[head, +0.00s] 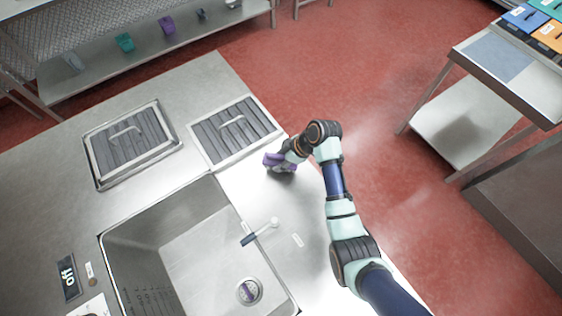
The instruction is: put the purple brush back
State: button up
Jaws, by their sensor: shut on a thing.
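I cannot tell whether the brush touches the counter.
The open sink (190,245) has a drain. A blue-and-white spout-like piece (260,232) stands at its right edge. Two lids (130,145) lie behind it. A back shelf (100,70) holds coloured containers. A side table (500,60) with coloured bins stands right.

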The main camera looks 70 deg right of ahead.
jog(key=shift+f, duration=1.2)
jog(key=shift+f, duration=0.1)
jog(key=o, duration=1)
jog(key=shift+s+r, duration=0.1)
jog(key=shift+r, duration=0.25)
jog(key=p+v, duration=0.2)
jog(key=v, duration=0.9)
jog(key=shift+s+r+p, duration=0.15)
jog(key=shift+r+p, duration=0.1)
jog(key=shift+p, duration=0.1)
